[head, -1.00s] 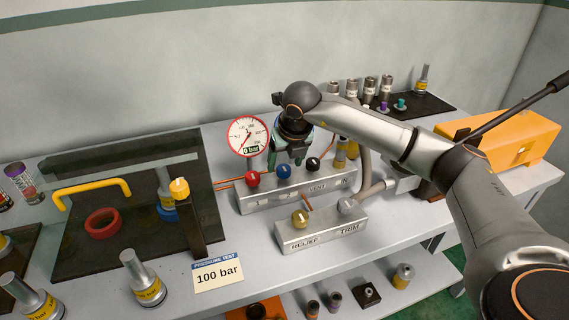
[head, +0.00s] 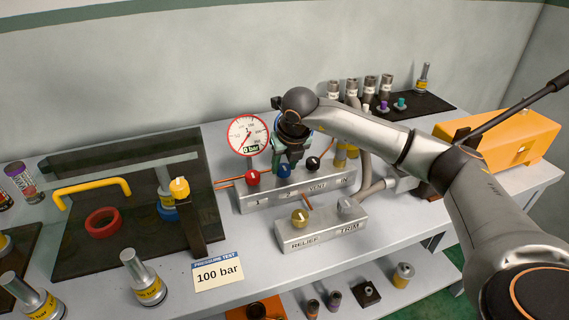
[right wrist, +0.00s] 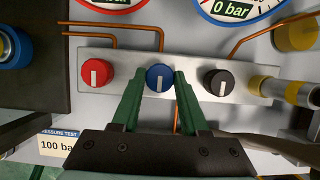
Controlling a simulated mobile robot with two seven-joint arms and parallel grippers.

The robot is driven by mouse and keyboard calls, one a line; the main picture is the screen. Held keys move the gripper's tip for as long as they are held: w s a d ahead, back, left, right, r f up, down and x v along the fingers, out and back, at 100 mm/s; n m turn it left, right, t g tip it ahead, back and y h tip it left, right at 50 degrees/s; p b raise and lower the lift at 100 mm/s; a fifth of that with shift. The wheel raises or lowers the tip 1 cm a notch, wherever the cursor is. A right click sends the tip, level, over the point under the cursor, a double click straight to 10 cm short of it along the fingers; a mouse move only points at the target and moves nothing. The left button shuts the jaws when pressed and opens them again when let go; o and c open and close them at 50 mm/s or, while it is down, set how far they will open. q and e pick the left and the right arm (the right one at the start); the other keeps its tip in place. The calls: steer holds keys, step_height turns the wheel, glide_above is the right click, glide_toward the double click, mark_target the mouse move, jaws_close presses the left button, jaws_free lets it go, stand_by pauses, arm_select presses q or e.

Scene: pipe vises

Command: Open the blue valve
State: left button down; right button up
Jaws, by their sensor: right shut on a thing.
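The blue valve (head: 284,171) is a round knob with a white mark, in the middle of the upper grey valve block (head: 248,206). In the right wrist view the blue valve (right wrist: 159,78) sits between a red knob and a black knob, its white mark pointing straight down the picture. My right gripper (head: 290,163) has come down on the blue valve. In the right wrist view its green fingers (right wrist: 160,76) are shut on the knob from both sides. My left gripper is not in view.
The red knob (head: 252,178) and black knob (head: 313,163) flank the blue one closely. The gauge (head: 248,135) behind reads 0 bar. A lower block (head: 322,231) carries a yellow and a grey knob. A sign (head: 218,274) reads 100 bar.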

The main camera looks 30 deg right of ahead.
jaws_close()
steer(key=shift+n, duration=0.3)
steer(key=shift+d+n+y+b, duration=0.1)
steer(key=shift+n+y+b, duration=0.35)
steer(key=shift+n, duration=0.45)
steer(key=n+y, duration=0.1)
steer(key=n, duration=0.1)
steer(key=shift+n, duration=0.4)
steer(key=n+y, duration=0.1)
steer(key=n, duration=0.1)
steer(key=n+y+p, duration=0.1)
steer(key=n, duration=0.2)
steer(key=shift+w+d+r+g, duration=0.1)
steer(key=shift+d+r+g, duration=0.1)
steer(key=shift+g, duration=0.1)
steer(key=n+g+y, duration=0.1)
steer(key=n, duration=0.2)
steer(key=shift+f+n, duration=0.1)
steer(key=shift+n, duration=0.2)
steer(key=shift+w+n+g+p, duration=0.1)
steer(key=shift+n+g+p, duration=0.3)
steer(key=shift+n, duration=1)
